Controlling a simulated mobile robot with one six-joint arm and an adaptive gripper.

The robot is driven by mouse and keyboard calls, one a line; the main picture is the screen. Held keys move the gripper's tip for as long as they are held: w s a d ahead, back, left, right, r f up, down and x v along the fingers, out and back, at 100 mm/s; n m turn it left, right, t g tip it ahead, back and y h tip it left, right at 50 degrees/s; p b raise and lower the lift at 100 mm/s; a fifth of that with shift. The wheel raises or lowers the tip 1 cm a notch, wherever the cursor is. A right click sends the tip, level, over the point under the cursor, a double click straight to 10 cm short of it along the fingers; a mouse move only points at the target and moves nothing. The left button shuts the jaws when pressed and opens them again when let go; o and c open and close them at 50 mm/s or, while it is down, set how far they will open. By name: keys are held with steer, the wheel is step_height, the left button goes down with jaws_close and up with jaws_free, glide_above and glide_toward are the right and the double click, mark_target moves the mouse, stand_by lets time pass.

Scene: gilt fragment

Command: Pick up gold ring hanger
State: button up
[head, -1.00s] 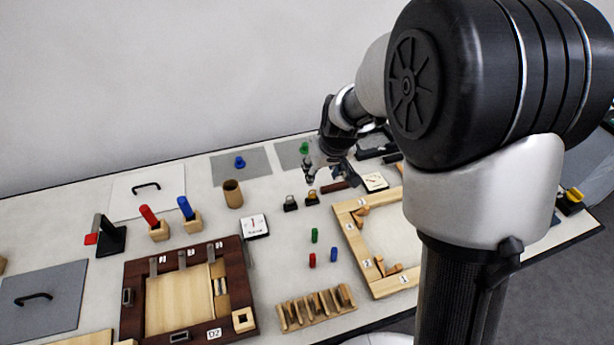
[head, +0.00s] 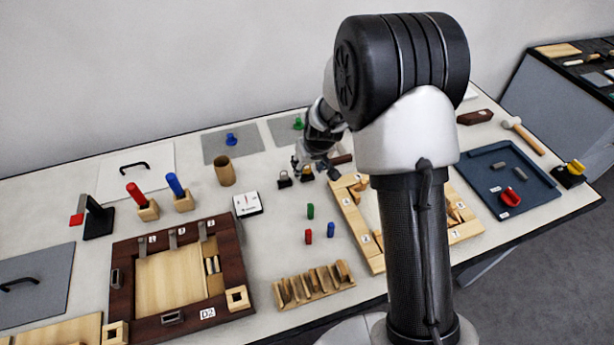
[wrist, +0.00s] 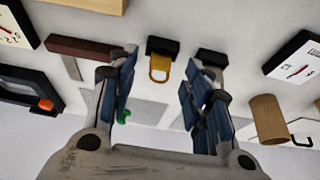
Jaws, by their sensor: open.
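The gold ring hanger is a small black block with a gold ring; its ring (wrist: 160,68) shows in the wrist view, upper middle, between my fingertips in the picture. In the head view the hanger (head: 307,175) stands on the table, partly overlapped by my gripper. My gripper (wrist: 157,78) is open and empty, one finger on each side of the ring in the picture. It also shows in the head view (head: 313,167) close to the hanger; I cannot tell any contact. A second, dark hanger (head: 284,180) stands just left of it.
A brown cup (head: 225,171) and a white dial box (head: 247,204) stand to the left. A dark red bar (wrist: 88,49) lies beside the hanger in the wrist view. Small coloured pegs (head: 309,237) and a wooden frame (head: 352,228) are nearer. Table between them is clear.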

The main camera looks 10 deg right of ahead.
steer(key=shift+x, duration=1.15)
steer(key=shift+r, duration=0.1)
steer(key=shift+c, duration=0.4)
steer(key=c, duration=0.9)
steer(key=shift+r, duration=0.1)
